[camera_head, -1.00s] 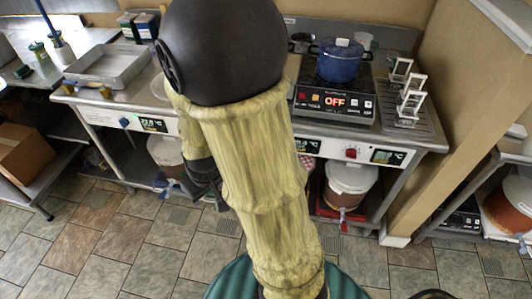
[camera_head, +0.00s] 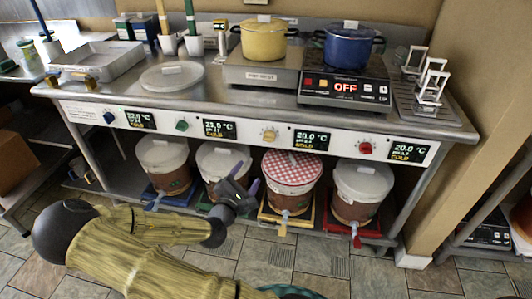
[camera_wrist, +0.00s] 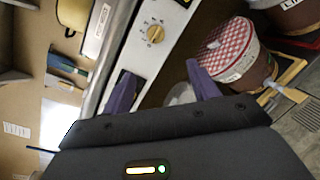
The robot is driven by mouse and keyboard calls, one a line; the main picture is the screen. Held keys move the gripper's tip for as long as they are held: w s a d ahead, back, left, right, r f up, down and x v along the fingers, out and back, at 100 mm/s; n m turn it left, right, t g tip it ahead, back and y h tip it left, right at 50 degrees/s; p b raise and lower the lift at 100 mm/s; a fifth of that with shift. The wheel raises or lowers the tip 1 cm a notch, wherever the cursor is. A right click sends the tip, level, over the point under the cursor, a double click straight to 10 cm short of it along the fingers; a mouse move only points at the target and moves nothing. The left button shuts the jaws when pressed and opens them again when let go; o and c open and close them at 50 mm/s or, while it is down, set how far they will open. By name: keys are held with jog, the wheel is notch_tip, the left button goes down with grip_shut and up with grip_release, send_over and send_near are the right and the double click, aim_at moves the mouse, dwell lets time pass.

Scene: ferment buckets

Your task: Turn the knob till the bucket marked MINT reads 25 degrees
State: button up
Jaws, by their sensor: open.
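Four knobs sit on the white front panel: blue (camera_head: 110,117), green (camera_head: 182,126), yellow (camera_head: 269,136) and red (camera_head: 366,149). Displays beside them read about 23.0 (camera_head: 140,120), 23.0 (camera_head: 219,129), 20.0 (camera_head: 311,139) and 20.0 (camera_head: 408,150) degrees, with COLD below. Lidded buckets stand beneath, one with a red checked cover (camera_head: 291,170). I cannot read MINT on any bucket. My gripper (camera_head: 248,176), with purple fingers, is open and empty, in front of the buckets and below the panel. In the wrist view, the yellow knob (camera_wrist: 155,34) lies beyond the fingers, untouched.
A blue pot (camera_head: 347,52) stands on a hotplate reading OFF (camera_head: 345,88). The tiled floor (camera_head: 330,255) in front is open.

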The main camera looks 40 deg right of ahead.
aim_at(267, 140)
jog(key=shift+r+n, duration=0.25)
jog(key=shift+n, duration=0.05)
jog(key=x, duration=0.5)
jog(key=b+x, duration=0.1)
jog(key=x, duration=0.5)
jog(key=b+x, duration=0.1)
jog(key=x, duration=0.5)
jog(key=shift+w+d+r, duration=0.15)
jog(key=shift+d+r, duration=0.05)
jog(key=shift+r, duration=0.15)
jog(key=c, duration=1)
